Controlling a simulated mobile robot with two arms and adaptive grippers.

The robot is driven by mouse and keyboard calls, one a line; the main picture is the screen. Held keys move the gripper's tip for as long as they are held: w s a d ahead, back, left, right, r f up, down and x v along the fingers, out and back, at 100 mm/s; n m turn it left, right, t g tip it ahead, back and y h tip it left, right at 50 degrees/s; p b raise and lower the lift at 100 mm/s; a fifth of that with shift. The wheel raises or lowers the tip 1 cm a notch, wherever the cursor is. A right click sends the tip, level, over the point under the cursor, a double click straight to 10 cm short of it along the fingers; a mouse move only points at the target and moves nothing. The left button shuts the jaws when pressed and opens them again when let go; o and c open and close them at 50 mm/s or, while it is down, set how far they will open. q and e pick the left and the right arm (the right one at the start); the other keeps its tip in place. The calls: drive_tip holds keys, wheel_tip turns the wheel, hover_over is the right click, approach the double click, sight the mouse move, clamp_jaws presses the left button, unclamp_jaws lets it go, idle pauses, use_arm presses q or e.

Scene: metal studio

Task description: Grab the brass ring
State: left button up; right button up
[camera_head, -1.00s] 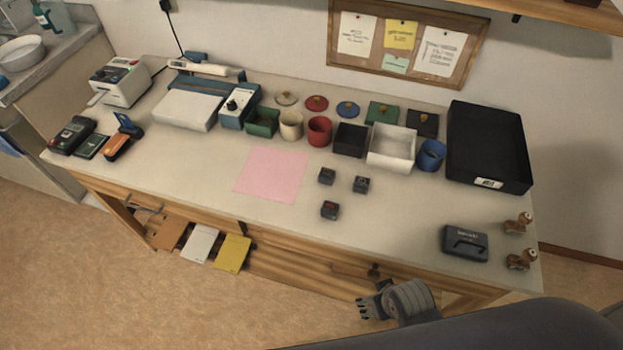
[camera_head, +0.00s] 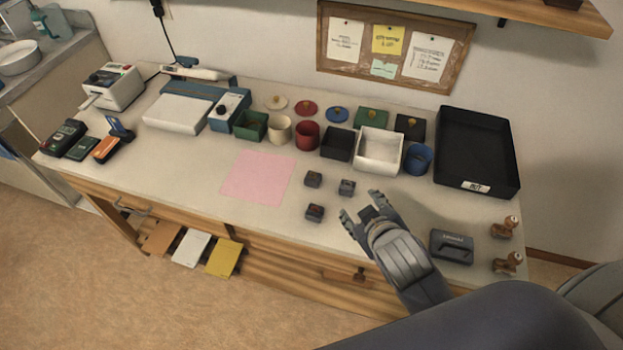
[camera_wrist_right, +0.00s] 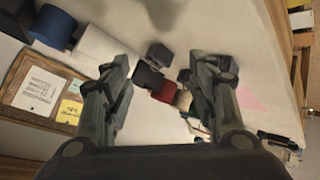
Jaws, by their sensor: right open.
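Three small dark boxes, the left one (camera_head: 313,179), the right one (camera_head: 347,187) and the front one (camera_head: 315,212), stand on the table right of the pink sheet. Small details show on their tops, but I cannot make out a brass ring on any of them. My right gripper (camera_head: 361,203) is open and empty over the table, just right of and in front of the boxes. In the right wrist view its fingers are spread, with a small dark box (camera_wrist_right: 159,52) showing beyond and between them. My left gripper is not in view.
Behind stand a black bin (camera_head: 338,143), a white bin (camera_head: 379,153), a red cup (camera_head: 307,135), a blue cup (camera_head: 418,159) and a large black tray (camera_head: 477,190). A grey case (camera_head: 451,247) and two wooden-handled stamps (camera_head: 507,264) lie at right. The pink sheet (camera_head: 257,177) is bare.

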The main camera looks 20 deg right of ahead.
drive_tip(key=w+a+r+n+t+y, duration=0.1)
drive_tip(key=w+a+r+n+t, duration=0.1)
drive_tip(key=w+r+n+t, duration=0.35)
drive_tip(key=w+a+r+n+t+y, duration=0.1)
drive_tip(key=w+a+r+n+t, duration=0.15)
drive_tip(key=w+r, duration=0.65)
drive_tip(key=s+a+r+n+g+y, duration=0.1)
drive_tip(key=a+r+n+g+y, duration=0.1)
drive_tip(key=a+r+n+y, duration=0.55)
drive_tip(key=s+a+r+n+g+y, duration=0.2)
drive_tip(key=a+n+y, duration=0.65)
drive_tip(key=n, duration=0.55)
drive_tip(key=n+g+h, duration=1.1)
drive_tip(key=n+h, duration=0.1)
drive_tip(key=n, duration=0.1)
approach(314, 173)
drive_tip(key=shift+h, duration=0.3)
drive_tip(key=x, duration=0.3)
drive_tip(key=p+x, duration=0.1)
drive_tip(key=shift+a+f, duration=0.3)
drive_tip(key=shift+a, duration=0.1)
drive_tip(key=shift+p+x, duration=0.85)
drive_tip(key=shift+x, duration=2.1)
